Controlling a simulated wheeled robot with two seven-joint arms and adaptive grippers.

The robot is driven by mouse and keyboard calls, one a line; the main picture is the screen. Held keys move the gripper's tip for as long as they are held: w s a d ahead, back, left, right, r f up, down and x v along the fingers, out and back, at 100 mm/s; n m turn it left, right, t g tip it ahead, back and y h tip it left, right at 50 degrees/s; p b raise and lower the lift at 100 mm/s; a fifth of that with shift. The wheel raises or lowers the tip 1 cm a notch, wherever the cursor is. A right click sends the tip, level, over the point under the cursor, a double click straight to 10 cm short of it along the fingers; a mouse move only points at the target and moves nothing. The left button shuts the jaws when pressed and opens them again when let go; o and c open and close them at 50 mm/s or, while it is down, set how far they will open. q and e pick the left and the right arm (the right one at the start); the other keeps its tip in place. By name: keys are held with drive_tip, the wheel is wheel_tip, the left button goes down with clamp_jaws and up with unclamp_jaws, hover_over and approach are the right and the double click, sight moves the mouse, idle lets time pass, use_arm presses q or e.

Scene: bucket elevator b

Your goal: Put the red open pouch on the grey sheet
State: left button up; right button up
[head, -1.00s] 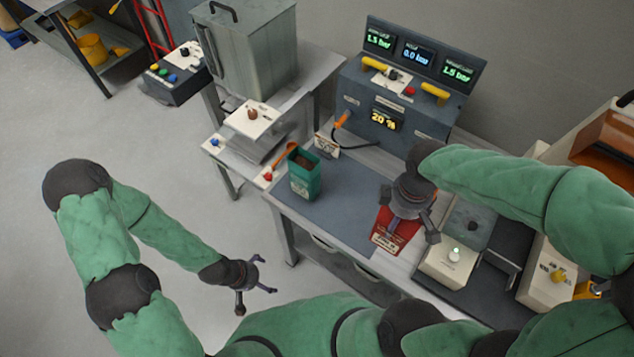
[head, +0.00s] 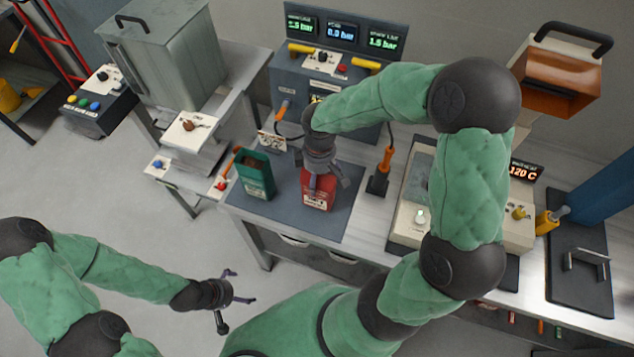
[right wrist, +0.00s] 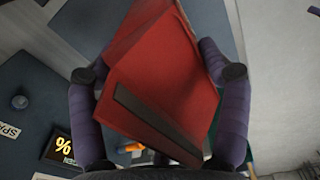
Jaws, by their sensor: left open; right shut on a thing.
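The red pouch (head: 317,195) stands upright at the right part of the grey sheet (head: 275,215) in the head view. My right gripper (head: 319,180) is shut on it from above. In the right wrist view the red pouch (right wrist: 165,75) fills the space between the two fingers of my right gripper (right wrist: 158,95). I cannot tell whether the pouch's bottom touches the sheet. My left gripper (head: 226,303) is open and empty, low and left, away from the table.
A green open pouch (head: 254,178) with an orange-handled scoop beside it stands on the sheet's left. A machine with displays (head: 341,33) is behind. An orange-handled tool (head: 383,170) stands in a holder to the right. A sealer-like device (head: 415,205) lies further right.

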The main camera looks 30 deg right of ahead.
drive_tip(key=shift+w+f, duration=0.2)
drive_tip(key=shift+f, duration=0.1)
drive_tip(key=shift+w+f+b, duration=0.15)
drive_tip(key=shift+f+b, duration=0.35)
drive_tip(key=shift+f, duration=1.15)
drive_tip(key=shift+a, duration=0.1)
drive_tip(key=shift+f, duration=0.2)
drive_tip(key=o, duration=0.8)
drive_tip(key=shift+o, duration=0.2)
drive_tip(key=shift+r, duration=0.1)
drive_tip(key=shift+r, duration=0.25)
wheel_tip(320, 180, up, 12)
drive_tip(key=p, duration=0.2)
drive_tip(key=shift+f+p, duration=0.1)
drive_tip(key=shift+p, duration=0.2)
